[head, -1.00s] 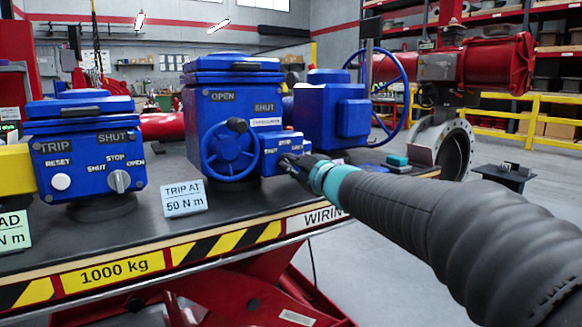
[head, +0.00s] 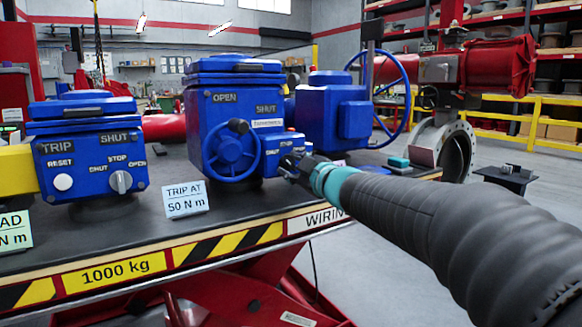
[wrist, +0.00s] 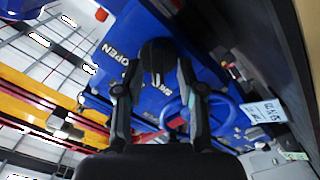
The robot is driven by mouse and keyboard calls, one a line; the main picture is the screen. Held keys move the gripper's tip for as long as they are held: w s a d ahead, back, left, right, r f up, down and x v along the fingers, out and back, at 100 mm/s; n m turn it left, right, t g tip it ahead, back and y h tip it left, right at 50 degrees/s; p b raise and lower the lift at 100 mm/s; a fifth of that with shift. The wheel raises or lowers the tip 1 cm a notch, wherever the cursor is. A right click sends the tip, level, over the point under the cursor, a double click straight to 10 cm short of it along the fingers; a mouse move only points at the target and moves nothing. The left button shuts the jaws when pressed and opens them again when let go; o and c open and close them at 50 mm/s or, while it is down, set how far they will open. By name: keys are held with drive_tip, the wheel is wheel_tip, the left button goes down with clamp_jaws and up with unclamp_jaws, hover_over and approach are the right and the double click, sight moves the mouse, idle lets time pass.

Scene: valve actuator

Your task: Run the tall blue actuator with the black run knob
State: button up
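The tall blue actuator (head: 212,115) stands mid-table, with OPEN and SHUT on its face and a blue handwheel (head: 231,151) with a black ball grip. A small blue control box (head: 270,152) projects on its right side. My gripper (head: 286,163) is at this box and hides its front. In the wrist view, the black knob (wrist: 158,57) lies between the two fingertips of my gripper (wrist: 159,70). The fingers look apart, one on either side of it; contact is not clear. The handwheel (wrist: 190,112) shows behind the right finger.
A shorter blue actuator (head: 85,150) with a white button and grey knob stands at left. Another blue unit (head: 332,110) with a handwheel is behind my gripper at right. A "TRIP AT 50 N m" card (head: 185,199) stands near the table's front edge.

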drive_tip(key=shift+s+d, duration=0.1)
drive_tip(key=v, duration=1.1)
drive_tip(key=shift+s+d, duration=0.2)
drive_tip(key=shift+s, duration=0.1)
drive_tip(key=w+d+f+m+h, duration=0.2)
drive_tip(key=d+f+m+h, duration=0.4)
drive_tip(key=d+h, duration=0.3)
drive_tip(key=s+d+f+m+g+h, duration=0.3)
drive_tip(key=s+d+f+m+g, duration=0.1)
drive_tip(key=s+d+f+m, duration=0.35)
drive_tip(key=s+a+f+g, duration=0.1)
drive_tip(key=s+f, duration=0.3)
drive_tip(key=s, duration=0.3)
drive_tip(key=s+a+f+m+g+y, duration=0.1)
drive_tip(key=s+a+f+g, duration=0.1)
drive_tip(key=s+f, duration=0.2)
drive_tip(key=s+a+f+m+g+y, duration=0.1)
drive_tip(key=s+f, duration=0.3)
drive_tip(key=s, duration=0.6)
drive_tip(key=shift+s+a+g, duration=0.15)
drive_tip(key=shift+s+g, duration=0.05)
drive_tip(key=shift+g, duration=0.5)
